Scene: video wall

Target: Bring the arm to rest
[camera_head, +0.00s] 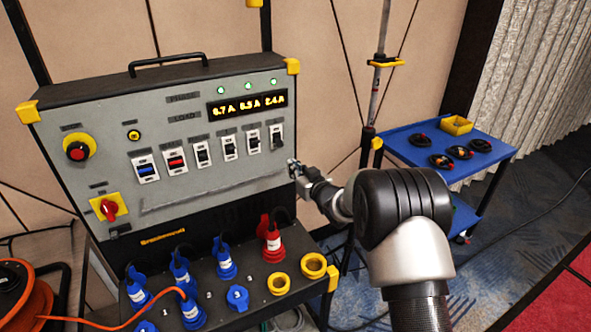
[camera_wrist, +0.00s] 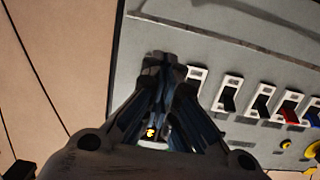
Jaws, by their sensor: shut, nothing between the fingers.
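My gripper (camera_head: 294,168) is at the right edge of the grey power panel (camera_head: 105,113), just below and right of the rightmost black switch (camera_head: 276,136). Its fingers are shut and empty. In the wrist view my gripper (camera_wrist: 165,62) shows its fingers together in front of the panel (camera_wrist: 185,25), beside the row of switches. My arm reaches in from the lower right. Whether the fingertips touch the panel cannot be told.
Blue and red plugs (camera_head: 270,240) stick out of the lower socket box. A blue cart (camera_head: 405,150) with coiled cables and a yellow tray (camera_head: 456,125) stands at the right. A thin stand (camera_head: 382,65) rises behind my arm. Carpet lies open right of the arm.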

